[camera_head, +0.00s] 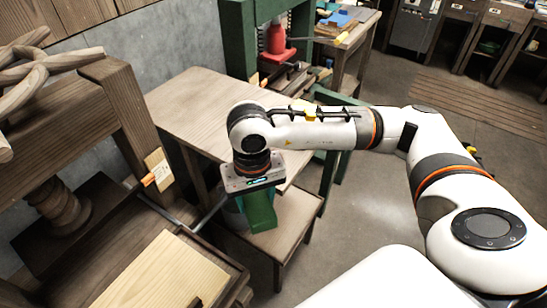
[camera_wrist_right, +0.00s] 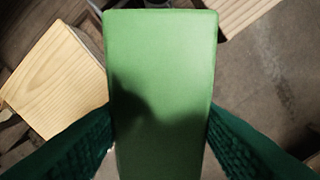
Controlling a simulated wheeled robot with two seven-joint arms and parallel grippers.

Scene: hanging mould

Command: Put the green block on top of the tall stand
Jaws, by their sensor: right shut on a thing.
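My right gripper (camera_head: 258,208) points down near the middle of the head view. In the right wrist view its two dark green fingers (camera_wrist_right: 160,140) are shut on the sides of the green block (camera_wrist_right: 162,70). The green block (camera_head: 260,212) also shows below the gripper in the head view, over or in front of a low wooden stand (camera_head: 292,216). I cannot tell whether it touches that stand. A larger, higher wooden table (camera_head: 190,88) stands behind. I cannot tell which of these is the tall stand. My left gripper is not in view.
A wooden press frame (camera_head: 70,110) with a pale board (camera_head: 165,272) fills the left. A green press with a red part (camera_head: 276,42) is at the back.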

